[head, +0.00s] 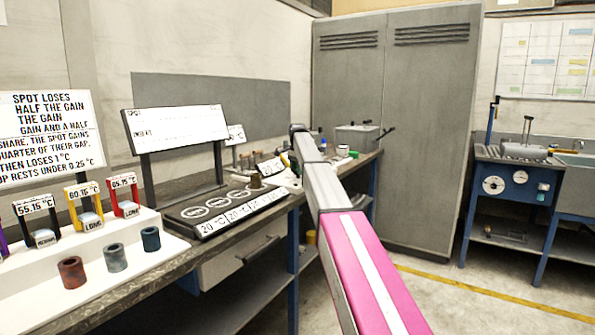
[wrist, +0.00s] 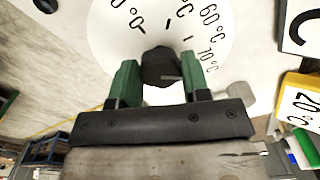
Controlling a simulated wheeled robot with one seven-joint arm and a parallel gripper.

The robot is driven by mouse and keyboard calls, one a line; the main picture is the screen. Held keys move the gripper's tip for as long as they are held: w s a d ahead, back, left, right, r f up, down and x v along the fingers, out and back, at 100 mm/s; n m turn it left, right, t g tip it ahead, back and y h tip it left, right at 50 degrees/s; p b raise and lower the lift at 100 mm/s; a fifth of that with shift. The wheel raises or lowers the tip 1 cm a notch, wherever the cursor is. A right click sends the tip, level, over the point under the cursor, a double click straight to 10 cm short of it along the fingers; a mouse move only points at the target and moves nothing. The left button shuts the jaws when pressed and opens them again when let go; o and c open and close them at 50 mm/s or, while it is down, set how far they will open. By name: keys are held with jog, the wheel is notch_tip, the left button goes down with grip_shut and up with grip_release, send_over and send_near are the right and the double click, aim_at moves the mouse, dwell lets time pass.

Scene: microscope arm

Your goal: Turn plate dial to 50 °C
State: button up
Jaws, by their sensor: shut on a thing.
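The plate dial (wrist: 105,35) is a white disc with black temperature marks, filling the upper middle of the wrist view. The labels 60 °C and 70 °C are legible on its right side; other labels are cut off or partly hidden. A dark knob (wrist: 160,66) stands at its centre, with a thin pale line on its lower right side. My gripper (wrist: 160,78) has green fingers on either side of the knob and is shut on it. In the head view, my arm reaches to the far end of the bench, and the dial is too small to read.
A dark panel with round spots and °C cards (head: 225,215) lies on the bench left of my arm, below a white display board (head: 175,127). Coloured stands and small cylinders (head: 115,257) are nearer. In the wrist view, a yellow numbered card (wrist: 300,100) is close on the right.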

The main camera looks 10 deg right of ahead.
jog(key=n, duration=0.8)
jog(key=shift+s+d, duration=0.1)
jog(key=n, duration=0.4)
jog(key=shift+n, duration=0.3)
jog(key=shift+d+n, duration=0.15)
jog(key=shift+n, duration=1.65)
jog(key=o, duration=0.9)
jog(key=shift+o, duration=0.2)
jog(key=shift+r, duration=0.1)
